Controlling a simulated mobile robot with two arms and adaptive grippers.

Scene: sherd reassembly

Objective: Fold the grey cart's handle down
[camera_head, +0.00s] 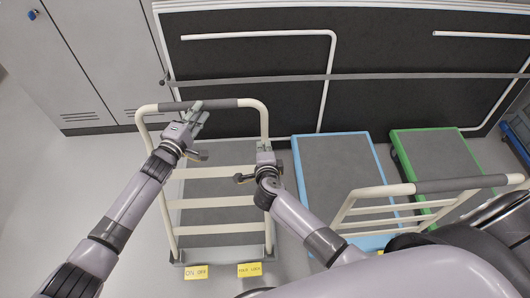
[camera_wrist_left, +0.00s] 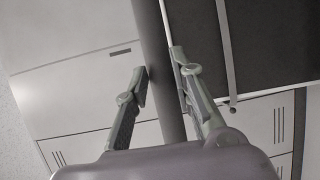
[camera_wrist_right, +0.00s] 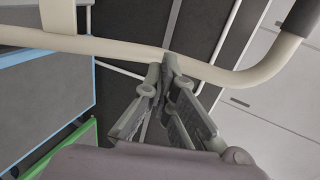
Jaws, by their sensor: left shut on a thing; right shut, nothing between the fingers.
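The grey cart (camera_head: 208,214) stands at the left in the head view, its cream handle (camera_head: 153,140) upright with crossbars and a dark grey grip (camera_head: 225,104) on top. My left gripper (camera_head: 198,110) is shut on this grip; in the left wrist view the fingers (camera_wrist_left: 160,68) lie on both sides of the dark bar (camera_wrist_left: 152,30). My right gripper (camera_head: 264,148) is shut and empty beside the handle's right upright. In the right wrist view its tips (camera_wrist_right: 164,66) are close to the cream tube (camera_wrist_right: 120,48); contact cannot be told.
Two yellow labels (camera_head: 196,272) (camera_head: 249,269) sit at the cart's near edge. A blue-edged cart (camera_head: 340,175) and a green-edged cart (camera_head: 440,158) stand to the right; another cream handle (camera_head: 385,192) rises there. A dark panel with a grey strap (camera_head: 400,76) and lockers (camera_head: 95,60) stand behind.

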